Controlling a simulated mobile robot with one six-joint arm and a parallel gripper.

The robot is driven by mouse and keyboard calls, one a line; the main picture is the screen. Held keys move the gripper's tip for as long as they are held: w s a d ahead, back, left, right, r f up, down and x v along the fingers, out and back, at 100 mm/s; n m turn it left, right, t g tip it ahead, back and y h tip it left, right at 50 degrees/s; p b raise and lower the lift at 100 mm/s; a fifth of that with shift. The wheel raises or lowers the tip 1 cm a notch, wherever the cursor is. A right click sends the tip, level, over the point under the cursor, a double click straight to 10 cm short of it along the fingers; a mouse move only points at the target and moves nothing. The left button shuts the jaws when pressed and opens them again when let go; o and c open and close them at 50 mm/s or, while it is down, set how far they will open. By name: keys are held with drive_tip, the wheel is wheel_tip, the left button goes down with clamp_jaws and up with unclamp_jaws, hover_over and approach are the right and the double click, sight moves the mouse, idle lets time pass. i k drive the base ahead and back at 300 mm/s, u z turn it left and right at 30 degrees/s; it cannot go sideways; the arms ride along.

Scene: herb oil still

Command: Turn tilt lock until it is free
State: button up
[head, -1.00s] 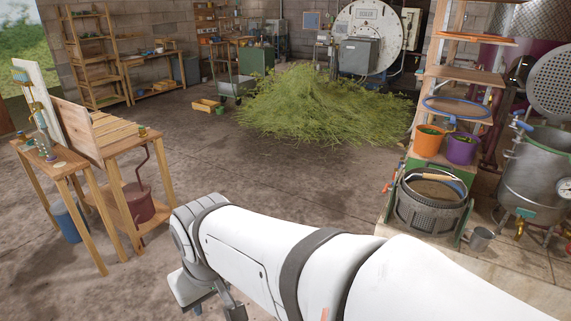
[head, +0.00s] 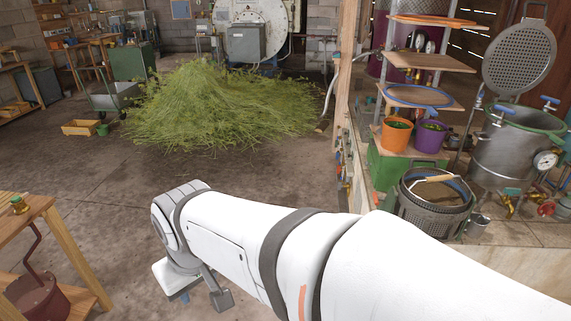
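No part can be singled out as the tilt lock at this size. A steel still pot (head: 500,158) with a green rim stands at the right edge, with blue-handled clamps, a gauge (head: 545,160) and brass valves low down. A perforated round plate (head: 519,57) stands raised above it. My arm crosses the lower middle, and my gripper (head: 203,295) hangs at its far end, low and left of centre, well away from the pot. Only a dark grey piece of it shows clearly. The forearm hides much of the rest, so its opening cannot be read.
A perforated basket (head: 432,215) sits before a green stand (head: 390,168) with an orange bucket (head: 395,134) and a purple bucket (head: 431,137). A herb heap (head: 215,105) covers the floor behind. A wooden bench (head: 62,235) stands at left. Floor between bench and stand is open.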

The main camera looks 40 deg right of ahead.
sight(376, 199)
drive_tip(key=z, duration=0.8)
drive_tip(key=i, duration=1.45)
drive_tip(key=z, duration=0.85)
drive_tip(key=k, duration=0.7)
drive_tip(key=z, duration=0.25)
drive_tip(key=i, duration=0.75)
drive_tip(key=u, duration=0.05)
